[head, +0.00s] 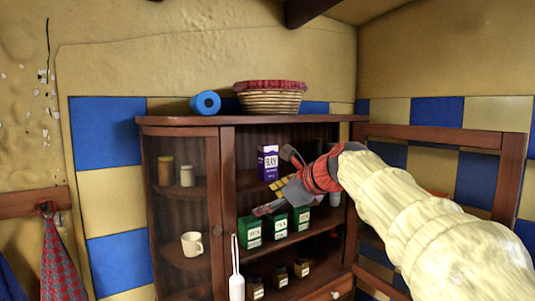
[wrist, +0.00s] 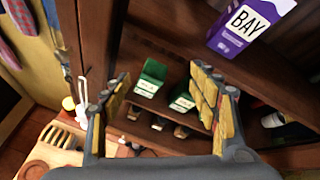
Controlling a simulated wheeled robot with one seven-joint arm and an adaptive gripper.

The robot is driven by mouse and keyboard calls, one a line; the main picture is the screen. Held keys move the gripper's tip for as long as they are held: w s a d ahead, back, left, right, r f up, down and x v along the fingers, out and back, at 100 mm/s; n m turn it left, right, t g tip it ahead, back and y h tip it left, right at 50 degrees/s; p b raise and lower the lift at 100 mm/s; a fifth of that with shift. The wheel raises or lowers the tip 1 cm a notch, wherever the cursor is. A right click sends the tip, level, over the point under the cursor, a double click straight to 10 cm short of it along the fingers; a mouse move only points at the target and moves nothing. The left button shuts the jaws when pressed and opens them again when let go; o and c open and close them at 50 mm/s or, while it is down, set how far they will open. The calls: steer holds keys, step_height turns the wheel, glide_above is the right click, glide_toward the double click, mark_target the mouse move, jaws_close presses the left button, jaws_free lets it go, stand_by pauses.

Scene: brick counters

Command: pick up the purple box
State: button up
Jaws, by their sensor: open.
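The purple box (head: 268,163), purple and white with "BAY" lettering, stands upright on the upper shelf of the wooden cabinet in the head view. It also shows at the top right of the wrist view (wrist: 248,28), outside the jaws. My gripper (head: 272,196) is open and empty, in front of the cabinet, just below and right of the purple box. In the wrist view its two yellow-padded fingers (wrist: 162,110) are spread wide, with green boxes and lower shelves seen beyond them. The gripper does not touch the purple box in either view.
Several green boxes (head: 275,227) stand on the shelf below, with small dark jars (head: 280,277) lower down. A white mug (head: 192,243) and jars (head: 187,176) sit in the left section. A basket (head: 270,98) and blue roll (head: 205,102) lie on top. Cabinet uprights (head: 227,220) flank the opening.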

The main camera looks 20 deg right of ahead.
mark_target(271, 157)
steer(key=w+d+r+m+p, duration=0.1)
steer(key=w+d+r+m, duration=0.1)
steer(key=r, duration=0.1)
steer(key=w+d+r+m+t+p, duration=0.1)
steer(key=d+r+m, duration=0.1)
steer(key=r, duration=0.2)
steer(key=w+d+r+m+t+p, duration=0.1)
steer(key=w+d+r+m, duration=0.1)
steer(key=r, duration=0.1)
steer(key=shift+w+d+r, duration=0.2)
steer(key=shift+w+d, duration=0.1)
steer(key=p+x, duration=0.2)
steer(key=x, duration=0.6)
steer(key=shift+a+r, duration=0.1)
steer(key=shift+a, duration=0.05)
steer(key=shift+s+r, duration=0.1)
steer(key=shift+s, duration=0.25)
steer(key=shift+c, duration=0.6)
steer(key=shift+w, duration=0.15)
steer(key=shift+c, duration=1.3)
steer(key=c, duration=0.8)
